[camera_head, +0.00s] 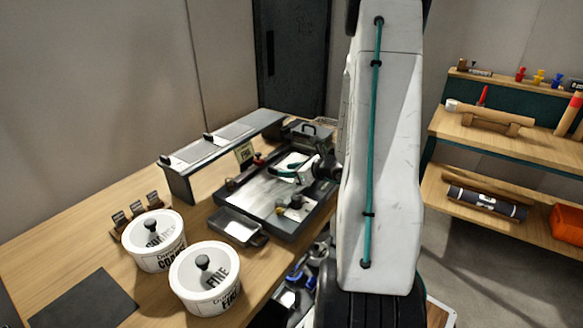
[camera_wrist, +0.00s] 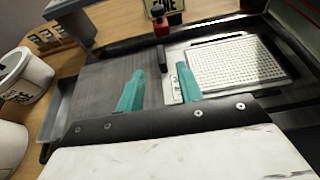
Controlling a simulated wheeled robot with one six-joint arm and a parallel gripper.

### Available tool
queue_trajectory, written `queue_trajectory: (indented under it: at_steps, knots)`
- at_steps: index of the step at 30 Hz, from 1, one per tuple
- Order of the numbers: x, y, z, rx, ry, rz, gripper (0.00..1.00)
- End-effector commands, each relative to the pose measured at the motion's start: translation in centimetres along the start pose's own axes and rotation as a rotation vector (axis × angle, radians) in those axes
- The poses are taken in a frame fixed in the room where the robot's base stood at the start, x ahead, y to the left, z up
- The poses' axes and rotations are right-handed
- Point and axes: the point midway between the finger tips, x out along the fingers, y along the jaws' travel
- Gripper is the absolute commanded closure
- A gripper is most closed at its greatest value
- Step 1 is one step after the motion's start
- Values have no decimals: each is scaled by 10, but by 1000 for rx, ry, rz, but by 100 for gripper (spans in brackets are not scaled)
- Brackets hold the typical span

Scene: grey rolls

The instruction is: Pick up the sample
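My gripper (camera_wrist: 160,70) has two teal fingers held apart, with nothing seen gripped between them. In the head view my gripper (camera_head: 288,172) is over the dark tray (camera_head: 250,213) on the wooden bench. A small dark block (camera_wrist: 163,60) shows beyond the gap between the fingertips in the wrist view. A white grid-patterned plate (camera_wrist: 240,62) lies to the right of the right finger. Which of these is the sample, I cannot tell. My arm hides part of the tray's right side.
A COARSE tub (camera_head: 155,245) and a FINE tub (camera_head: 204,282) stand at the front left. A small metal pan (camera_head: 238,229) is by the tray. A raised grey shelf (camera_head: 185,160) runs behind. A shelf rack (camera_head: 500,135) is at the right.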

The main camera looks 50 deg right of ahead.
Motion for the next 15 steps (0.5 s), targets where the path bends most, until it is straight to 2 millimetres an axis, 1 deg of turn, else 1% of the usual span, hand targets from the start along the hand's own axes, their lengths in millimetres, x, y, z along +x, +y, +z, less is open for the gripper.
queue_trajectory:
  at_steps: [2,9,12,15]
  knots:
    - [7,0,0,0,0,1,64]
    - [43,-2,-1,-1,-1,4,64]
    - [50,-2,-1,-1,0,3,64]
    - [50,-2,-1,-1,0,2,64]
